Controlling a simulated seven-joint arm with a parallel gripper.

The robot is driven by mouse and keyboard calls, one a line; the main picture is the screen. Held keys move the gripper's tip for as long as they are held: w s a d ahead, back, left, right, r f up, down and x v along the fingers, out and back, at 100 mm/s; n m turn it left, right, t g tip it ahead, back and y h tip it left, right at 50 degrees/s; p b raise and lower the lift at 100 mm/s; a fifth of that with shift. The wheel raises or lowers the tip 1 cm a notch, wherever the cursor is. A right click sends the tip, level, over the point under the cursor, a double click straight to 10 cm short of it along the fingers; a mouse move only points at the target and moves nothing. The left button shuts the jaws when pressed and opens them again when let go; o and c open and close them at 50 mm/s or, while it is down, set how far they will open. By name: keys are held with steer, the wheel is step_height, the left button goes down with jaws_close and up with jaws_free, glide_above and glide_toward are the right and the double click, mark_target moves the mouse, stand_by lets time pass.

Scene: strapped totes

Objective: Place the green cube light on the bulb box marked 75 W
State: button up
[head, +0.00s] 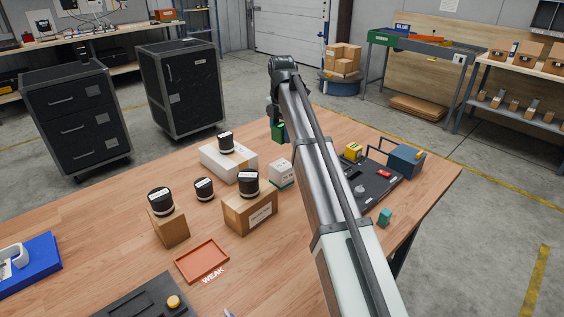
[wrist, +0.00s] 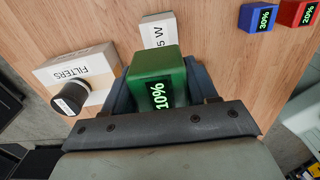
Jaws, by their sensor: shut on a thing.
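The green cube light (wrist: 155,85), its lit face reading 10%, is between the fingers of my gripper (wrist: 158,88), which is shut on it. In the head view the green cube (head: 278,132) shows in part beside my arm, near the table's back edge; my arm hides most of the gripper. A small white box (wrist: 158,30) lies just beyond the cube in the wrist view. Its print reads "5 W", the rest covered by the cube. It appears to be the small white box (head: 281,175) in the head view, its print too small to read. Its top is bare.
A white FILTERS box (wrist: 85,72) bears a black-lidded jar (wrist: 70,97), close to the small box. A blue cube (wrist: 257,17) and a red cube (wrist: 298,13) stand at right. A cardboard box (head: 250,216) with a jar and an orange tray (head: 202,260) are nearer.

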mark_target(282, 165)
steer(key=shift+f, duration=4.7)
steer(key=shift+f, duration=0.1)
steer(key=o, duration=1.2)
step_height(282, 165, up, 12)
steer(key=shift+r, duration=0.1)
steer(key=shift+d, duration=0.1)
